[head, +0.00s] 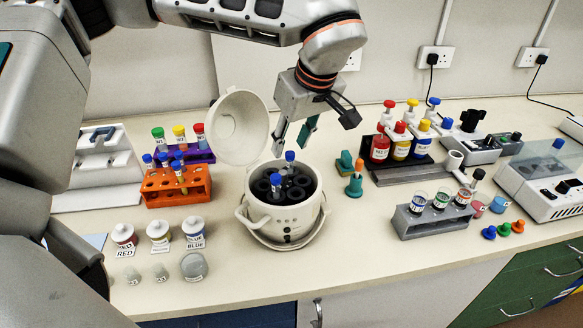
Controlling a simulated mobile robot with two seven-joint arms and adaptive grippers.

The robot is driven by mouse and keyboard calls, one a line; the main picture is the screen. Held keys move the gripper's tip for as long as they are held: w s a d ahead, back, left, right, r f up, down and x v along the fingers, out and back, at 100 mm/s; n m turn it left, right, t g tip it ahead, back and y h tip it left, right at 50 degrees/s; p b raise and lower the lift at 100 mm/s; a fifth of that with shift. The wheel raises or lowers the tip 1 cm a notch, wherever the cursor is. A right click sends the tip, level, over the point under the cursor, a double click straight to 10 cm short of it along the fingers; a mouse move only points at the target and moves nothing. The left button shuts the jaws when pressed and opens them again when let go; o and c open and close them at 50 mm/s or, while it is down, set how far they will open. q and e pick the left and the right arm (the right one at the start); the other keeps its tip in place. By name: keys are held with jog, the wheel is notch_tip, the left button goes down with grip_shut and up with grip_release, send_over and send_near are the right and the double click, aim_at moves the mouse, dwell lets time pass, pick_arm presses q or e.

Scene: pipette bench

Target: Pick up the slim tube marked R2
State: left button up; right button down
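Slim blue-capped tubes stand in two places, and I cannot read R2 for certain on any of them. More slim tubes (180,174) stand in the orange rack (172,198) to the left. My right gripper is not in view.
The pot's raised lid (238,127) stands just left of my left gripper. A purple rack (200,155) holds capped tubes behind the orange one. A teal holder (354,187), bottles (380,149) and a grey rack (432,222) stand to the right. The front bench edge is mostly clear.

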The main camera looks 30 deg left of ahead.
aim_at(292, 155)
pick_arm(q)
jog(key=x, duration=0.3)
jog(key=d+x, duration=0.1)
jog(key=x, duration=0.1)
jog(key=shift+w+f, duration=0.15)
jog(key=shift+f, duration=0.1)
jog(key=shift+a+f, duration=0.2)
jog(key=shift+f, duration=0.2)
jog(key=shift+w, duration=0.1)
jog(key=c, duration=0.9)
